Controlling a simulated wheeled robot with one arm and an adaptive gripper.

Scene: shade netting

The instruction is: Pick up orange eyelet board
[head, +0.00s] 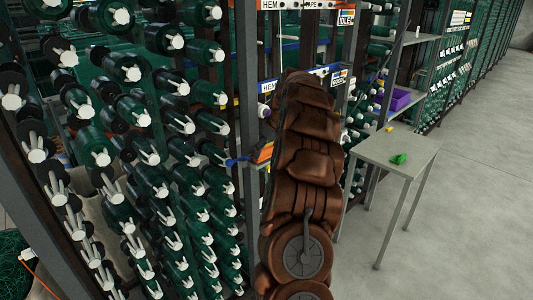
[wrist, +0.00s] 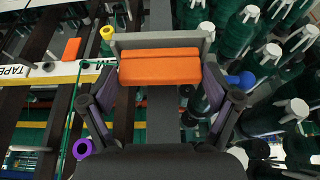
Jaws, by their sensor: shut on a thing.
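The orange eyelet board (wrist: 160,68) is a flat orange block in the wrist view. It sits between the two fingers of my gripper (wrist: 161,60), which is shut on it. A grey bar runs along its far side. In the head view a small part of the orange eyelet board (head: 263,152) shows left of my brown arm, in front of the rack. My arm hides most of my gripper there. I cannot tell whether the board still touches anything under it.
Racks of dark green rolls with white ends (head: 130,120) stand close on the left. A second orange piece (wrist: 72,48) lies by the labelled rail. A blue roll-like thing (wrist: 241,80) is right of my gripper. Floor at right is clear.

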